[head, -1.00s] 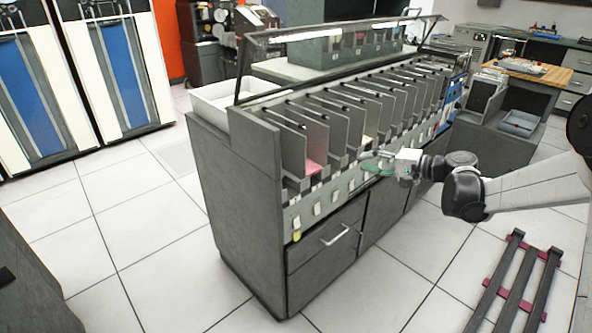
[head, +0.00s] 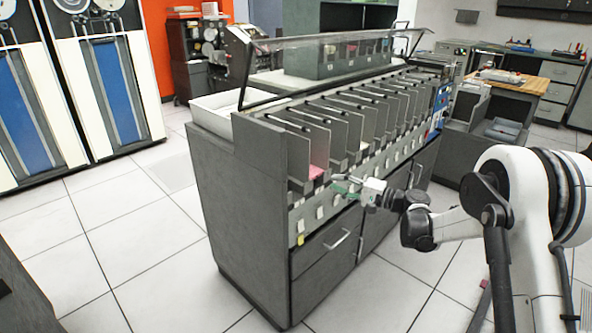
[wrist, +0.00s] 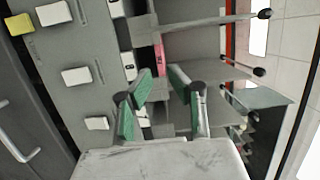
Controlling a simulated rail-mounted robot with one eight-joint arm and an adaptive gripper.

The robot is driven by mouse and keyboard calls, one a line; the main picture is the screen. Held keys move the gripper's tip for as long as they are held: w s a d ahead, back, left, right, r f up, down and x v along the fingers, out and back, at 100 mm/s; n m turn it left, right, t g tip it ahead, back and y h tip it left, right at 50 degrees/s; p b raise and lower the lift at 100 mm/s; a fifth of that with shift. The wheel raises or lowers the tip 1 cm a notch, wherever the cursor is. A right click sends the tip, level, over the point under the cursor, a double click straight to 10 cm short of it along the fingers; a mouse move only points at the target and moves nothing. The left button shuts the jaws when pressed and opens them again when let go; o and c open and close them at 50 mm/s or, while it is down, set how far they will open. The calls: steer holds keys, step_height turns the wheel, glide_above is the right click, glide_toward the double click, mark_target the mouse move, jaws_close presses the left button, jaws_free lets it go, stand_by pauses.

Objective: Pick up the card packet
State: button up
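A pink-red card packet (head: 318,171) lies low in a pocket near the left end of the card sorter (head: 243,215). In the wrist view the packet (wrist: 160,58) shows as a narrow pink strip between grey dividers, just beyond my fingertips. My gripper (head: 338,184) is at the sorter's front, just right of and slightly below the packet. In the wrist view its green-padded fingers (wrist: 160,82) are spread, with nothing held between them. Most of the packet is hidden by the dividers.
Upright grey dividers (head: 343,125) stand close on both sides of the pockets. A raised clear cover (head: 330,50) spans above the sorter. White labels and a yellow tag (head: 300,240) line its front. Open tiled floor (head: 150,250) lies to the left.

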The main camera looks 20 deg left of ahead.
mark_target(316, 177)
steer(key=shift+w+a+f+b, duration=0.15)
steer(key=shift+a+b, duration=0.2)
steer(key=shift+a, duration=0.85)
steer(key=shift+w+a+r+b, duration=0.1)
steer(key=shift+a+b, duration=0.25)
steer(key=shift+a, duration=0.8)
steer(key=shift+w+a+f+b, duration=0.15)
steer(key=shift+a+b, duration=0.2)
steer(key=shift+a, duration=0.85)
steer(key=shift+r, duration=0.15)
jaws_close()
